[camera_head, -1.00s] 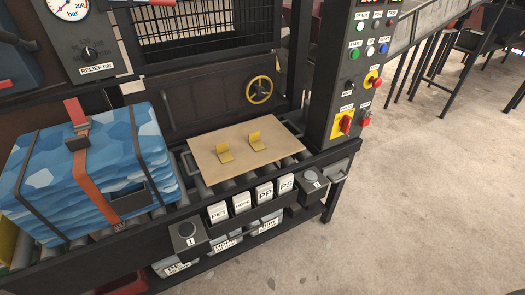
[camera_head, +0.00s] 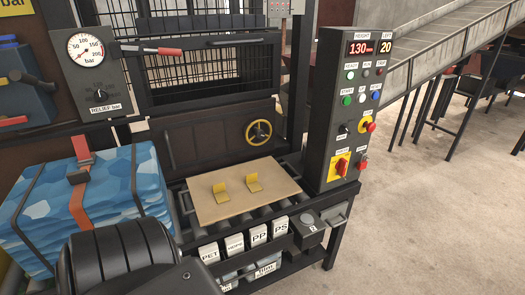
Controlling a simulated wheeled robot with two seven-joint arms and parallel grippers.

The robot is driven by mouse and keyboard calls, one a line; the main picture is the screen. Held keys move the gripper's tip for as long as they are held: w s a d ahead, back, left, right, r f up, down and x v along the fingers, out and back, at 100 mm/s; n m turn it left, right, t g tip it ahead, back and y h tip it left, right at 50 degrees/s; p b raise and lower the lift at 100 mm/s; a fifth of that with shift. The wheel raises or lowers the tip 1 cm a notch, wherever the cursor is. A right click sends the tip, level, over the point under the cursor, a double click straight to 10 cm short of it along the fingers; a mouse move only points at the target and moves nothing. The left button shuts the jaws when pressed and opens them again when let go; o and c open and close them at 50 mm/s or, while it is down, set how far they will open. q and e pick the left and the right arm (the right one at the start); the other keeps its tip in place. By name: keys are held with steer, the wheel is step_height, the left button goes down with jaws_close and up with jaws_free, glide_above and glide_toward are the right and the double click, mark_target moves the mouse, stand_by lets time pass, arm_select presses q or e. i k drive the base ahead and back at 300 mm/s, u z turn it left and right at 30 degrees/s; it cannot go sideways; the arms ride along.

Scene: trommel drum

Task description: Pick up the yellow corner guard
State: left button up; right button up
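A black ribbed part, seemingly of my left arm, fills the lower left of the view. Neither gripper's fingers are in view.
The board rests on a roller bed below a yellow handwheel (camera_head: 258,132). A strapped blue bale (camera_head: 150,185) stands to the left. A control box (camera_head: 348,110) rises at the right. Labelled bins (camera_head: 259,235) hang in front. Open floor lies right.

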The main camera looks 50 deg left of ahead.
mark_target(221, 195)
steer(key=z, duration=0.05)
steer(key=i, duration=3)
steer(key=u, duration=2.95)
